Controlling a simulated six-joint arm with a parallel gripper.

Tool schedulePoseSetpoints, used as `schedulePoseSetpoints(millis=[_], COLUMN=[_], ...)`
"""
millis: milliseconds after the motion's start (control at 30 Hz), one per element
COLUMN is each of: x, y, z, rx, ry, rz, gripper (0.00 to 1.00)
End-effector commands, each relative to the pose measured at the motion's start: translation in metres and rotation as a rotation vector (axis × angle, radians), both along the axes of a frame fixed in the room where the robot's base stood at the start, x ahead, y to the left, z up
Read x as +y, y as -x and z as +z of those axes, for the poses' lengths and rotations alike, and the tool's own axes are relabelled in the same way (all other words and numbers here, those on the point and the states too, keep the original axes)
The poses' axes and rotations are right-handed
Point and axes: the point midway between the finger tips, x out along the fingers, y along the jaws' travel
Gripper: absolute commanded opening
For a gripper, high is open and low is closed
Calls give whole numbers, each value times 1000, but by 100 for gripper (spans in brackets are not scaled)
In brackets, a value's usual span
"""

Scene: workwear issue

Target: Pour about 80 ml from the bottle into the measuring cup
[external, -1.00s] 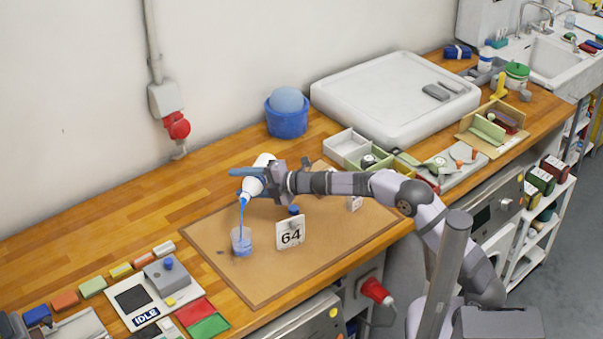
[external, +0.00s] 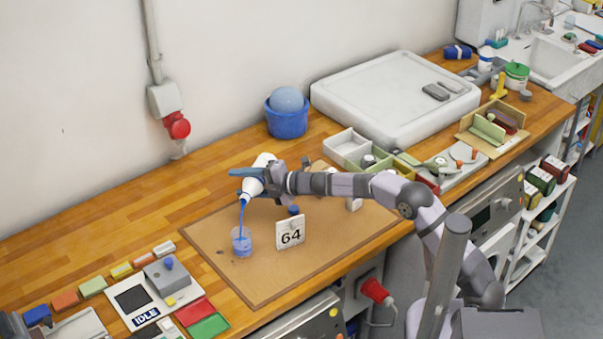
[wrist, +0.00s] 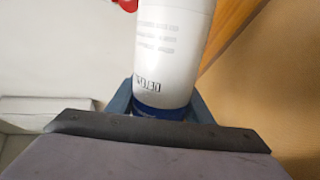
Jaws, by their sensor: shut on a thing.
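My gripper (external: 262,178) is shut on the white bottle (external: 254,187) and holds it tilted, mouth down, above the brown board (external: 340,237). A blue stream (external: 242,215) runs from the bottle's mouth down into the measuring cup (external: 242,243). The cup is small and clear, stands upright on the board, and holds blue liquid; its graduations are too small to read. In the wrist view the white bottle (wrist: 172,50), with a blue band and printed text, sits between the jaws; its mouth is not visible there.
A card marked 64 (external: 290,233) stands right of the cup, with a blue-topped item behind it. Small dark spots (external: 220,252) lie on the board left of the cup. A device marked IDLE (external: 146,300) is at front left. A blue tub (external: 286,122) stands behind.

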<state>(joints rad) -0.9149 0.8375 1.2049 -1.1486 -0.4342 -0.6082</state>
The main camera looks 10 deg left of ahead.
Motion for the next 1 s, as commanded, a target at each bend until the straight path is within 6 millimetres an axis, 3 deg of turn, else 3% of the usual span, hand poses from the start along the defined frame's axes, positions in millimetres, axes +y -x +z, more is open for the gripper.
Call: schedulePoseSetpoints(millis=[267,467,1000], x=[0,-1,-1], y=[0,1,4], z=[2,11,-1], rx=[-6,125,268], ry=[0,-23,-55], rz=[1,5,11], gripper=[16,16,16])
